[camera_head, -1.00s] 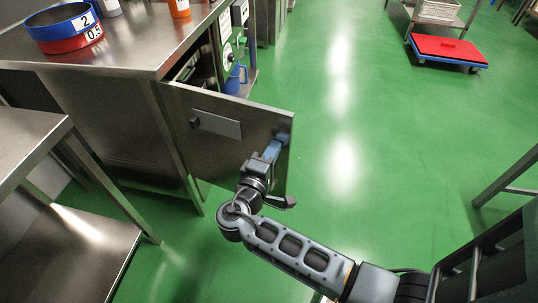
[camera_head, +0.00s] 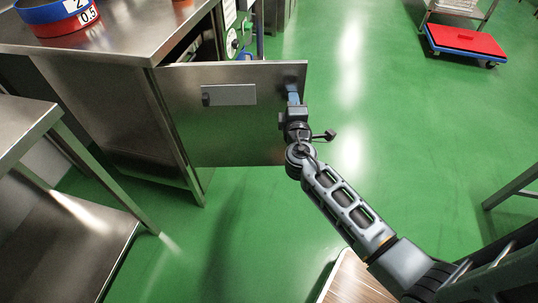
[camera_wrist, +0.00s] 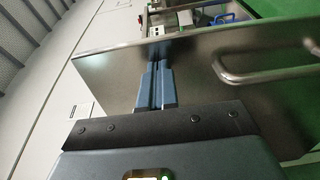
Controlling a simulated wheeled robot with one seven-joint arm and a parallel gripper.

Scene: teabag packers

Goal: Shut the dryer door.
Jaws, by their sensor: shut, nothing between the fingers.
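The dryer door (camera_head: 225,130) is a flat steel panel standing open, out from the corner of the steel cabinet. Its face is toward me, with a pale bar-like piece (camera_head: 230,95) near the top. In the wrist view the door (camera_wrist: 215,90) spans the middle, with a looped metal handle (camera_wrist: 265,75) on the right. My gripper (camera_head: 292,93) is shut and empty, its blue fingertips at the door's face near the free outer edge. In the wrist view the fingertips (camera_wrist: 157,68) appear against the panel; whether they touch is unclear. The dryer's inside is mostly hidden behind the door.
A steel worktop (camera_head: 110,45) with blue and red round sieves (camera_head: 60,18) is above left. A lower steel table (camera_head: 30,120) is at the left. A red-topped trolley (camera_head: 465,40) stands far right. The green floor between is clear.

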